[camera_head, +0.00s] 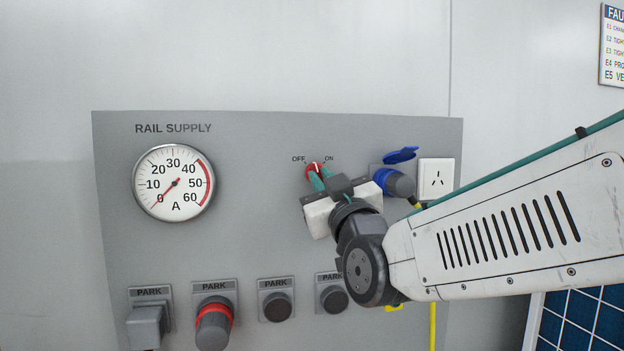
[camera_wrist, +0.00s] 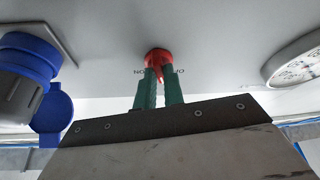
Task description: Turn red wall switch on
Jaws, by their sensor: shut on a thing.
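The red wall switch (camera_head: 313,170) is a round red knob on the grey rail supply panel (camera_head: 250,245), with OFF printed at its upper left and ON at its upper right. My gripper (camera_head: 319,182) reaches it from the lower right, with green fingers shut on the knob. In the wrist view the red knob (camera_wrist: 157,60) shows between the tips of my gripper (camera_wrist: 158,75), and the lettering appears upside down. The fingers partly hide the knob. A pale pointer mark shows near its top, but its exact angle is hard to tell.
A blue plug and socket (camera_head: 393,180) and a white power outlet (camera_head: 437,178) sit close to the right of the switch. A round ammeter (camera_head: 174,183) at left reads about 0. Several PARK holders line the bottom, one with a red-ringed connector (camera_head: 214,323). A yellow cable (camera_head: 432,325) hangs below.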

